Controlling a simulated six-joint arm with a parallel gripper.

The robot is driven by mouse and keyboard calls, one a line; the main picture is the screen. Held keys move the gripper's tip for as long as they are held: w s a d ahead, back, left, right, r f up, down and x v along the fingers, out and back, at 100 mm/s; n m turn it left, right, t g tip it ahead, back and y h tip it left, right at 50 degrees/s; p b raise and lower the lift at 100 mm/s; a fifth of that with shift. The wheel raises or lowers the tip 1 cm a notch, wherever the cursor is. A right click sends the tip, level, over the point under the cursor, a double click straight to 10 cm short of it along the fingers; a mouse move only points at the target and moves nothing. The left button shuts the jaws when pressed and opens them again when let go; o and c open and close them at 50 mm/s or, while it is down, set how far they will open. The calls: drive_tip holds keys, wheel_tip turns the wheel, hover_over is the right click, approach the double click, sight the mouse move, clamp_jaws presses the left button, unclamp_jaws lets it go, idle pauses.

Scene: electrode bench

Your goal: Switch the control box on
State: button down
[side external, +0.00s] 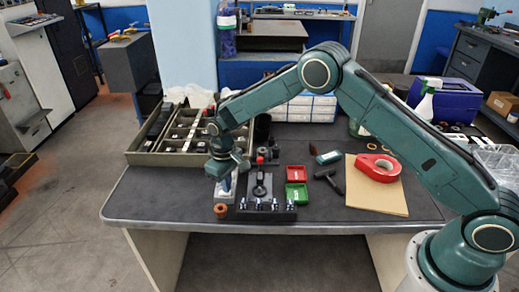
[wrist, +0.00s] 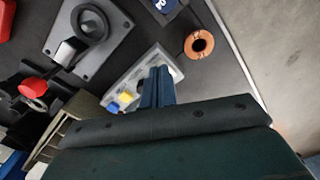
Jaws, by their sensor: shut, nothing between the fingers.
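The control box (wrist: 172,61) is a light grey box with small yellow and blue parts on its face in the wrist view. In the side external view the control box (side external: 232,184) is a pale shape at the front left of the bench, partly hidden by my gripper (side external: 222,178). My gripper (wrist: 157,74) is shut and empty, its blue fingers together over the box's face. The fingers cover part of the face, so the switch's position cannot be told. I cannot tell whether the fingertips touch the box.
A copper-coloured ring (wrist: 199,44) lies close to the box. A grey plate with a black round part (wrist: 90,26) and a red knob (wrist: 33,87) are nearby. Red (side external: 296,173) and green (side external: 296,194) trays, a hammer (side external: 331,177) and a red tape dispenser (side external: 377,167) lie to the right.

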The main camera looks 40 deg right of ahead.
drive_tip(key=shift+f, duration=0.4)
idle(0.4)
drive_tip(key=shift+r, duration=3.5)
drive_tip(key=s+d+r+t, duration=0.1)
drive_tip(key=s+d+r, duration=0.2)
drive_tip(key=s+r, duration=0.35)
drive_tip(key=s+d+r+m+t, duration=0.1)
drive_tip(key=s+d+r, duration=0.15)
drive_tip(key=r, duration=0.65)
drive_tip(key=s+d+r+t, duration=0.1)
drive_tip(key=s+d+r, duration=0.1)
drive_tip(key=s+r, duration=0.45)
drive_tip(key=s+d+r+m+t, duration=0.1)
drive_tip(key=s+d, duration=0.1)
drive_tip(key=s, duration=0.9)
drive_tip(key=s+d+r+m+t, duration=0.1)
drive_tip(key=s+d, duration=0.1)
drive_tip(key=s, duration=0.9)
drive_tip(key=shift+s+d+r+t, duration=0.25)
drive_tip(key=shift+s+d+t, duration=0.05)
drive_tip(key=shift+d, duration=0.05)
